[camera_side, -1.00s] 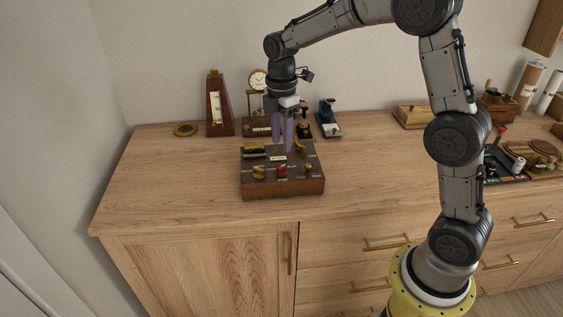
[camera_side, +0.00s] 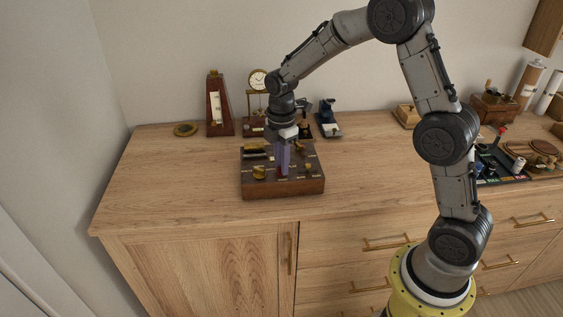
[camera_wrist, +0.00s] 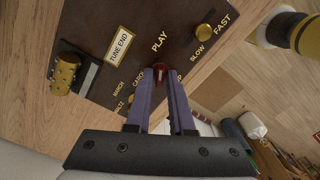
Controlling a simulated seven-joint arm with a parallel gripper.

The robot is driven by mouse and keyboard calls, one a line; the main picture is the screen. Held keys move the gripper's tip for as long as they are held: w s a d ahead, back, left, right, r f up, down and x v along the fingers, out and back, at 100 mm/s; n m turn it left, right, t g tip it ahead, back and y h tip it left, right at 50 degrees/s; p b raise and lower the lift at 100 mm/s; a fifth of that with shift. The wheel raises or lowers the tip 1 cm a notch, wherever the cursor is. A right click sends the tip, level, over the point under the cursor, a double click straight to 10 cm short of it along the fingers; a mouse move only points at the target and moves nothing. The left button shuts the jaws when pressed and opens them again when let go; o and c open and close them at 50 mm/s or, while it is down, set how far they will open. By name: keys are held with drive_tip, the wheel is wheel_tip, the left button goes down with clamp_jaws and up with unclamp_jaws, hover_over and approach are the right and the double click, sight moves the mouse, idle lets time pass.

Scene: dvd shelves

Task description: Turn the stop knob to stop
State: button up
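The brown control box (camera_side: 283,192) sits on the wooden cabinet top. In the wrist view, a small red knob (camera_wrist: 160,76) is on its panel (camera_wrist: 97,20), beside the PLAY label (camera_wrist: 159,42). A label on the knob's other side is mostly hidden by a finger; only its end shows. My gripper (camera_wrist: 160,73) points down at the panel, one purple finger on each side of the red knob. The fingers appear to touch it. In the side view, my gripper (camera_side: 283,173) is over the middle of the box and hides most of the knob.
A brass knob (camera_wrist: 205,32) sits between SLOW and FAST, and a gold piece (camera_wrist: 64,74) is near TUNE END. A metronome (camera_side: 219,108), a small clock (camera_side: 258,82) and a blue device (camera_side: 327,115) stand behind the box. The cabinet top left of the box is clear.

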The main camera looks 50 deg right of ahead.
clamp_jaws()
drive_tip(key=shift+m, duration=0.3)
drive_tip(key=m, duration=0.8)
drive_tip(key=shift+r, duration=0.1)
drive_tip(key=m, duration=0.4)
drive_tip(key=shift+m, duration=0.3)
drive_tip(key=m, duration=1)
drive_tip(key=shift+w+m, duration=0.1)
drive_tip(key=shift+m, duration=0.3)
